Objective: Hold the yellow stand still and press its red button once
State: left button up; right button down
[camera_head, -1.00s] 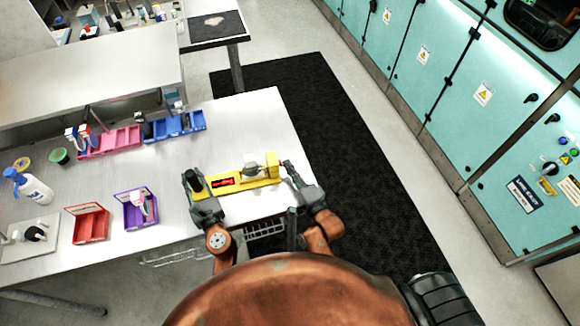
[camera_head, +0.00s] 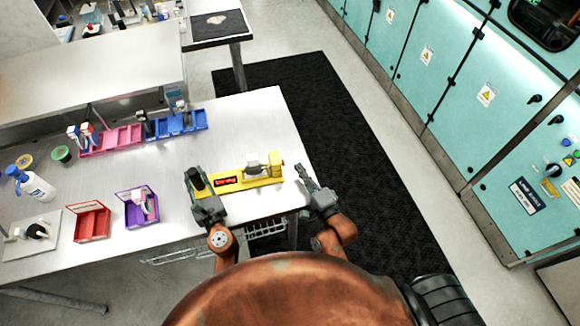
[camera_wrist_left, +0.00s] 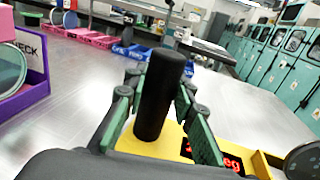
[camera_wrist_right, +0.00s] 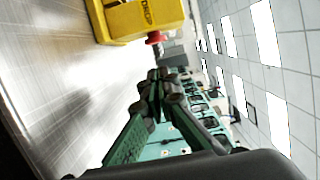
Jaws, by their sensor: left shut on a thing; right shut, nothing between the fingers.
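The yellow stand (camera_head: 262,183) lies along the front right part of the table, with a lit red display (camera_head: 227,180) and a grey piece on top. A black post (camera_wrist_left: 160,95) rises from its left end. My left gripper (camera_head: 195,181) is shut around this post. The red button (camera_wrist_right: 154,37) sticks out of the stand's right end face; it also shows small in the head view (camera_head: 281,163). My right gripper (camera_head: 304,169) is shut and empty, just right of the button with a visible gap. Its closed fingertips (camera_wrist_right: 160,80) point toward the button's side of the stand.
A purple bin (camera_head: 137,208) and a red bin (camera_head: 89,223) stand left of my left gripper. Pink (camera_head: 112,141) and blue (camera_head: 176,125) trays lie behind. A spray bottle (camera_head: 36,186) is far left. The table's right edge is near the stand, with dark floor matting beyond.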

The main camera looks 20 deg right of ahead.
pick_arm(q)
jog(key=shift+s+a, duration=0.1)
jog(key=shift+a, duration=0.15)
pick_arm(e)
jog(key=v, duration=0.7)
jog(key=shift+s+r, duration=0.2)
jog(key=shift+s, duration=0.25)
pick_arm(q)
jog(key=o, duration=1.2)
jog(key=shift+p+v, duration=0.65)
jog(key=shift+v, duration=3.85)
pick_arm(e)
jog(key=shift+r, duration=0.7)
